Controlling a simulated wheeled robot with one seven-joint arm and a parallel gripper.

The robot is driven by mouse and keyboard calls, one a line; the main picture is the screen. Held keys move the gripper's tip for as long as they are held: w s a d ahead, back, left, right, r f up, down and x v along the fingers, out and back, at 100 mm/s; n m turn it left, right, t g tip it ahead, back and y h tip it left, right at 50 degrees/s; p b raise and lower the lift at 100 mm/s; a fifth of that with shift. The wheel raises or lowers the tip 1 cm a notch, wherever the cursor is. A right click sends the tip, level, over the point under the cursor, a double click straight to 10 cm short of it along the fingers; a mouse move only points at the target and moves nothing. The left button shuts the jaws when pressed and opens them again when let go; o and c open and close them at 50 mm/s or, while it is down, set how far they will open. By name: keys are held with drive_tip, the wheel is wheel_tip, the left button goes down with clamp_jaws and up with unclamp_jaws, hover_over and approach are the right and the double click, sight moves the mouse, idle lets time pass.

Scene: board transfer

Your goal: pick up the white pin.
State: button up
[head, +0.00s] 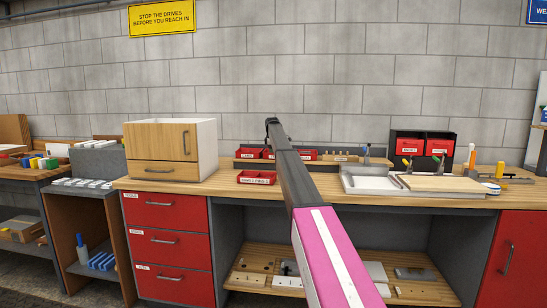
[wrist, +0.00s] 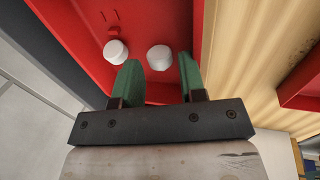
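In the wrist view, two white round-topped pins lie in a red bin (wrist: 88,18). One white pin (wrist: 159,57) shows between my gripper's two green fingers, nearer the middle. The other white pin (wrist: 116,50) is just left of the left fingertip. My gripper (wrist: 160,64) is open, its fingers reaching over the bin with nothing clamped between them. How far the fingertips are above the pin I cannot tell. In the head view, my gripper (head: 272,122) is small at the far end of my arm, above the back shelf of red bins; the pins are not visible there.
A red labelled tray (head: 256,177) sits on the bench in front of the shelf. A wooden cabinet (head: 165,152) stands left, and a white tray (head: 372,184) and pale board (head: 440,184) lie right. In the wrist view, another red bin (wrist: 302,88) lies beyond a wooden strip.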

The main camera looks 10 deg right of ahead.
drive_tip(key=shift+x, duration=1.05)
drive_tip(key=c, duration=0.7)
drive_tip(key=shift+r, duration=0.15)
